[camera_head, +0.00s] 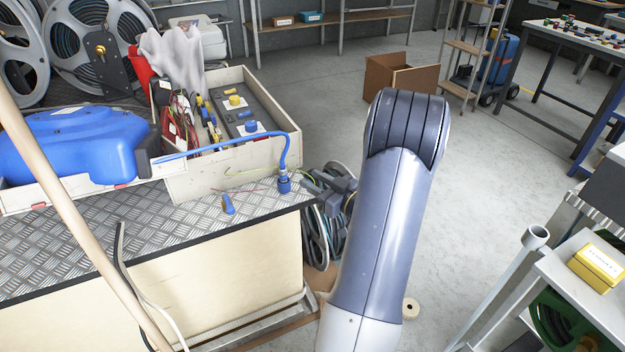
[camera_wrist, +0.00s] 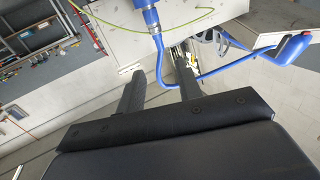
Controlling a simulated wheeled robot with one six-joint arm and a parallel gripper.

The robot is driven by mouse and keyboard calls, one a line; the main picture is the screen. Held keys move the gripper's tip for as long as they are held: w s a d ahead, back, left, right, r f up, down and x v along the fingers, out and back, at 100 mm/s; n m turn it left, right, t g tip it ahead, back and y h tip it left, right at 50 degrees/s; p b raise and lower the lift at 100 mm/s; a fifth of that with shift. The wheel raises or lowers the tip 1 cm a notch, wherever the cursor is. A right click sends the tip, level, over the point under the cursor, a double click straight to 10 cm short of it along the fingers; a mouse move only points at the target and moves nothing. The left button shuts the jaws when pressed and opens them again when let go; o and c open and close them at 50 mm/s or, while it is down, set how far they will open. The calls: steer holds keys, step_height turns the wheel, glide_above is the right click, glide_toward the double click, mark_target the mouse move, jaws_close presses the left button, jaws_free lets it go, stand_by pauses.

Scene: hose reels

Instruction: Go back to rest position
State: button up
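My gripper (camera_head: 318,187) is at the right edge of the workbench, just right of the blue hose end fitting (camera_head: 284,184). In the wrist view its two dark fingers (camera_wrist: 159,68) stand apart with nothing held between them. The blue hose (camera_head: 270,135) comes from the blue hose reel (camera_head: 75,142), runs over the wooden crate and hangs down to the fitting. In the wrist view the fitting (camera_wrist: 146,16) and hose (camera_wrist: 205,76) lie beyond the fingertips. My arm reaches up the middle of the head view and bends down toward the bench.
The wooden crate (camera_head: 235,170) holds tools and wires on the metal-topped bench (camera_head: 110,235). A blue-handled tool (camera_head: 228,204) lies beside it. Hose reels (camera_head: 318,235) stand below the bench edge. A cardboard box (camera_head: 400,78) sits on open floor behind. A white cart (camera_head: 570,285) stands right.

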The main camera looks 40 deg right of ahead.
mark_target(282, 159)
steer(key=shift+w, duration=0.1)
steer(key=w, duration=0.4)
steer(key=w+a, duration=0.1)
steer(key=w, duration=0.7)
steer(key=shift+a+f+b, duration=0.35)
steer(key=shift+b, duration=0.05)
step_height(282, 159, up, 3)
steer(key=shift+s+p, duration=0.15)
steer(key=shift+p, duration=0.35)
steer(key=shift+r, duration=0.45)
steer(key=shift+f, duration=0.1)
